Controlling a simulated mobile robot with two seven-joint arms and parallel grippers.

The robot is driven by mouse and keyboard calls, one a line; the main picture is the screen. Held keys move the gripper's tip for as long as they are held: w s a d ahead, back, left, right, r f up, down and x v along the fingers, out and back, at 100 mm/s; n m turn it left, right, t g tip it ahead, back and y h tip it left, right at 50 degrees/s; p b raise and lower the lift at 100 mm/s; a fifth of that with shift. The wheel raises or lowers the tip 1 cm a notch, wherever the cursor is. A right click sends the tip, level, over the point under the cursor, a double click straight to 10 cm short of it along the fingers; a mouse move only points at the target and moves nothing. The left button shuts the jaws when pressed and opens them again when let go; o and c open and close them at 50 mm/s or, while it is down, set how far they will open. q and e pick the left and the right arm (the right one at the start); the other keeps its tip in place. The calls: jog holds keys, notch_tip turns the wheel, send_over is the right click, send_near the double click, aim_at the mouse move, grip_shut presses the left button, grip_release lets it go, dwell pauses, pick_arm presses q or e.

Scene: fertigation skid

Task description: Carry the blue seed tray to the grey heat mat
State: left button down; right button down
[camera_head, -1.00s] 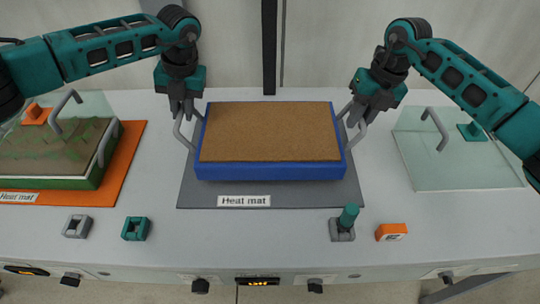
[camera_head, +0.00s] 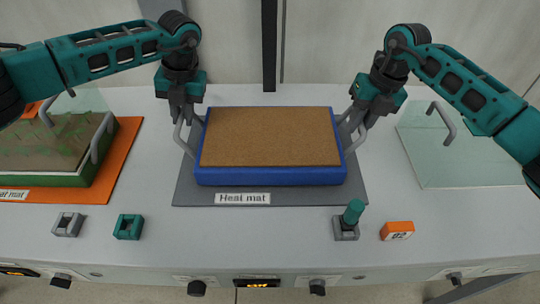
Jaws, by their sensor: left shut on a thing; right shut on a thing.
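The blue seed tray (camera_head: 270,176), filled with brown soil, is over the grey heat mat (camera_head: 330,195) at the middle of the bench. Whether it rests on the mat or hangs just above it, I cannot tell. The mat shows along the front and both sides, with a "Heat mat" label at its front edge. My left gripper (camera_head: 181,118) is shut on the tray's left handle (camera_head: 187,138). My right gripper (camera_head: 360,117) is shut on the tray's right handle (camera_head: 353,137).
At left, a green tray (camera_head: 70,180) with a clear cover sits on an orange mat (camera_head: 124,150). A clear lid (camera_head: 440,158) lies at right. Small grey (camera_head: 68,225) and teal (camera_head: 129,227) blocks, a teal-knobbed switch (camera_head: 347,222) and an orange block (camera_head: 397,230) line the front.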

pick_arm(q)
jog(key=shift+f+b, duration=0.6)
jog(key=shift+f, duration=0.1)
pick_arm(e)
jog(key=shift+f, duration=0.7)
pick_arm(q)
jog(key=c, duration=1)
grip_release()
jog(key=shift+c, duration=0.2)
pick_arm(e)
jog(key=c, duration=1)
grip_release()
jog(key=shift+c, duration=0.2)
pick_arm(q)
jog(key=shift+r, duration=0.1)
pick_arm(e)
jog(key=shift+r, duration=0.25)
pick_arm(q)
notch_tip(320, 180, up, 12)
jog(key=d, duration=0.2)
jog(key=shift+d+f, duration=0.2)
pick_arm(e)
notch_tip(320, 180, up, 11)
jog(key=d, duration=0.2)
jog(key=shift+d+r, duration=0.15)
